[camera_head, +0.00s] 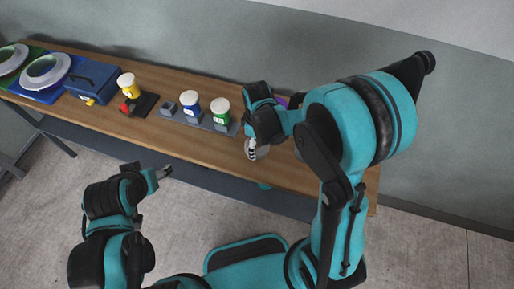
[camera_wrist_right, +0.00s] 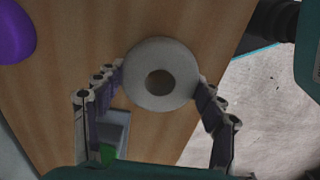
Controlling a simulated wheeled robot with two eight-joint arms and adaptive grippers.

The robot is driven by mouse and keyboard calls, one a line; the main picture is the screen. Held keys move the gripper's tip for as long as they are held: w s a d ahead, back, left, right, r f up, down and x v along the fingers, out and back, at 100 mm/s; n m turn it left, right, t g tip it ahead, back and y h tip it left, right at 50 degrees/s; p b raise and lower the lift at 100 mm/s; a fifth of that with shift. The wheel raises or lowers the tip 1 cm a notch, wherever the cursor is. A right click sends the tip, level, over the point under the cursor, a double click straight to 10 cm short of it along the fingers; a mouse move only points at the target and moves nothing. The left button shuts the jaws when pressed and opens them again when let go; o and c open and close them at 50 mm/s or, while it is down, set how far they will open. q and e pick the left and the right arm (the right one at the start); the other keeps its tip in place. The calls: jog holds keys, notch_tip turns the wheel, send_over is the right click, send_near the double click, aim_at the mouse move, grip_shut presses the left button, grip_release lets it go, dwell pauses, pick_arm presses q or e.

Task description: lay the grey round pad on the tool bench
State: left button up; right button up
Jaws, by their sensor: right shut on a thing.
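The grey round pad (camera_wrist_right: 160,49) is a pale disc with a dark round centre. In the right wrist view it sits between the two fingers of my right gripper (camera_wrist_right: 161,88), which touch it on both sides. In the head view my right gripper (camera_head: 252,150) is over the front part of the wooden bench (camera_head: 190,143), with the pad (camera_head: 263,153) partly hidden at its fingers. I cannot tell whether the pad touches the wood. My left gripper (camera_head: 163,173) is in front of the bench, away from everything; its finger opening is too small to read.
Farther left are a yellow pot (camera_head: 128,84), a blue box (camera_head: 93,80) and round moulds (camera_head: 46,70). A purple object (camera_wrist_right: 14,34) lies nearby. Bare wood surrounds the pad.

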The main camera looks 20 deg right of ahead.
notch_tip(320, 180, down, 2)
jog(key=shift+f, duration=0.1)
jog(key=shift+f+b, duration=0.2)
jog(key=shift+b, duration=0.25)
jog(key=o, duration=1.1)
jog(key=shift+r, duration=0.1)
